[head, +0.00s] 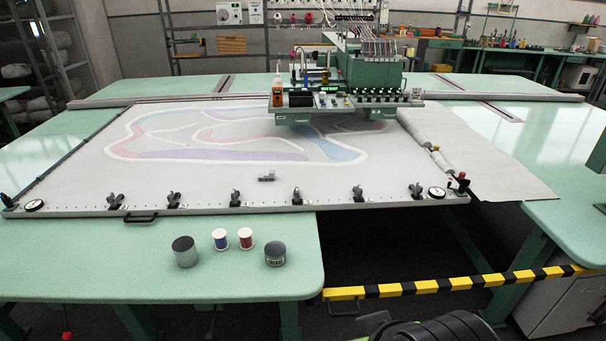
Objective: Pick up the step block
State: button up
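A small grey stepped piece, which looks like the step block (266,177), lies on the pale fabric of the framed panel (210,184), near its front edge. It stands clear of the row of black clamps. Dark parts of my own arm show at the bottom edge, right of centre, well apart from the block. My gripper (376,321) seems to be among them, but it is cut off and its fingers cannot be made out. Nothing covers the block.
Several black clamps (297,196) line the panel's front rail. A grey cylinder (185,252), a blue spool (220,239), a red spool (246,238) and a dark jar (275,253) stand on the green table (120,275). The tufting head (340,95) sits behind. A yellow-black bar (460,283) crosses the gap.

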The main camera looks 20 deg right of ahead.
aim_at(270, 175)
jog(key=i+u, duration=0.15)
jog(key=i, duration=0.4)
jog(key=i+l+u, duration=0.2)
jog(key=i, duration=0.4)
